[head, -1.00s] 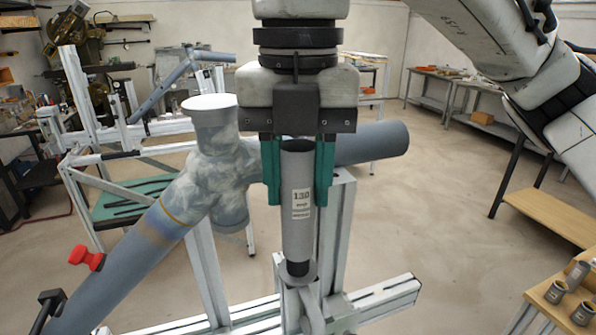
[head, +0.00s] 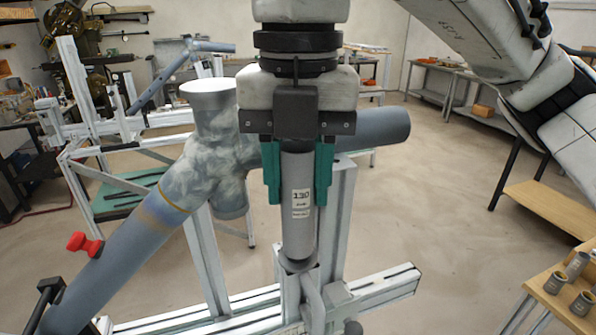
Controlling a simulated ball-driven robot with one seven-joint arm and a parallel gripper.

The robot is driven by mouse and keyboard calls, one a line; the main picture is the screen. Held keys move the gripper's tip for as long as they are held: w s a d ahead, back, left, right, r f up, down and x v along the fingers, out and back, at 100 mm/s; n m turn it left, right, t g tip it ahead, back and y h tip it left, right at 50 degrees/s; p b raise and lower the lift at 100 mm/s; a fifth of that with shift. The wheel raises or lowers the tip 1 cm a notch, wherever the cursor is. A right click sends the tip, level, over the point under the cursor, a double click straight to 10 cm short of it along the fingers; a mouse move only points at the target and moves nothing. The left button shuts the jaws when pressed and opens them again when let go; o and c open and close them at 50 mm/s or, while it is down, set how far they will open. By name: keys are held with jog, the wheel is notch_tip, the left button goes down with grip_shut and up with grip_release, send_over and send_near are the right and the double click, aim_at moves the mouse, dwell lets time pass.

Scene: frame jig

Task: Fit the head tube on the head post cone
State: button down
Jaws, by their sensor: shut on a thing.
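The head tube (head: 299,225) is a grey upright cylinder with a white label reading 130. My gripper (head: 297,200) is shut on it, with one teal finger on each side of its upper part. The tube's lower end meets the top of the head post (head: 291,299). The dark cone is hidden at the tube's lower end. I cannot tell whether the tube is fully down on it. The tube looks upright and in line with the post.
A large grey frame joint with tubes (head: 212,150) stands close on the left and passes behind my gripper. A red knob (head: 85,244) is at lower left. A wooden bench with small cylindrical parts (head: 556,282) is at lower right. Open floor lies on the right.

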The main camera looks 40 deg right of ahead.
jog(key=shift+f, duration=0.6)
jog(key=c, duration=0.6)
grip_release()
notch_tip(320, 180, up, 11)
jog(key=shift+f, duration=0.1)
jog(key=shift+s, duration=0.1)
